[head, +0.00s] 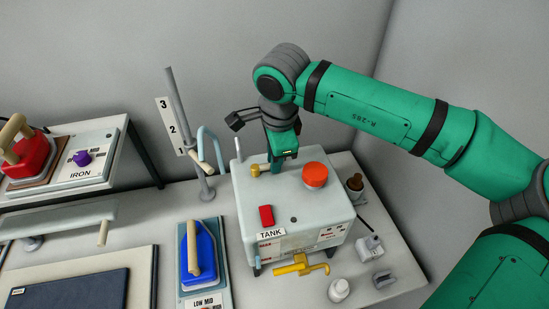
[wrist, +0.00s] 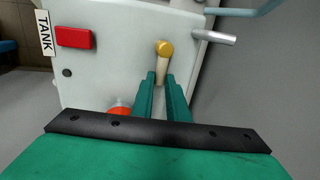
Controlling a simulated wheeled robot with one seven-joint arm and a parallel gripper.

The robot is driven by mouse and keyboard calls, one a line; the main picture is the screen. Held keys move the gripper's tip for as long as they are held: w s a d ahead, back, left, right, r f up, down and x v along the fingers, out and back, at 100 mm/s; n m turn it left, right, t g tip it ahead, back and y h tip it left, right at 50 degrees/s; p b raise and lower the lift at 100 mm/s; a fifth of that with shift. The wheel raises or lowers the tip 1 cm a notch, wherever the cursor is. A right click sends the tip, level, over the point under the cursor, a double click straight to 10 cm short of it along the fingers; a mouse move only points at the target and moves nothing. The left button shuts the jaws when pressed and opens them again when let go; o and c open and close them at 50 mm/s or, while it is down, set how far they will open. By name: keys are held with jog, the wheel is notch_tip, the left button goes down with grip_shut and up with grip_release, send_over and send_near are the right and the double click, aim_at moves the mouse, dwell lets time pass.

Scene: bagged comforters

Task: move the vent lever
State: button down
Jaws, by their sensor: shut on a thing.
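The vent lever, a cream bar with a brass-yellow round knob (wrist: 164,48), is on top of the white tank (wrist: 112,68). In the head view its yellow knob (head: 255,170) shows on the tank (head: 287,209), just left of my fingers. My gripper (head: 277,168) reaches down over the tank's back part. In the wrist view my gripper (wrist: 164,78) has its two green fingertips on either side of the cream bar, shut on it, with the knob sticking out past the tips. The bar's lower end is hidden between the fingers.
An orange-red cap (head: 314,174) and a red block (head: 266,215) are on the tank top near my gripper. A grey pipe (wrist: 215,37) stands close by. A yellow valve (head: 300,266) is at the tank's front. A blue iron (head: 199,257) stands left.

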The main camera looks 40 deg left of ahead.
jog(key=c, duration=1.7)
grip_release()
jog(key=shift+a, duration=0.1)
jog(key=r, duration=0.3)
jog(key=s+d+r, duration=0.1)
jog(key=r, duration=0.6)
jog(key=shift+s+d+r, duration=0.25)
jog(key=shift+d+r, duration=0.1)
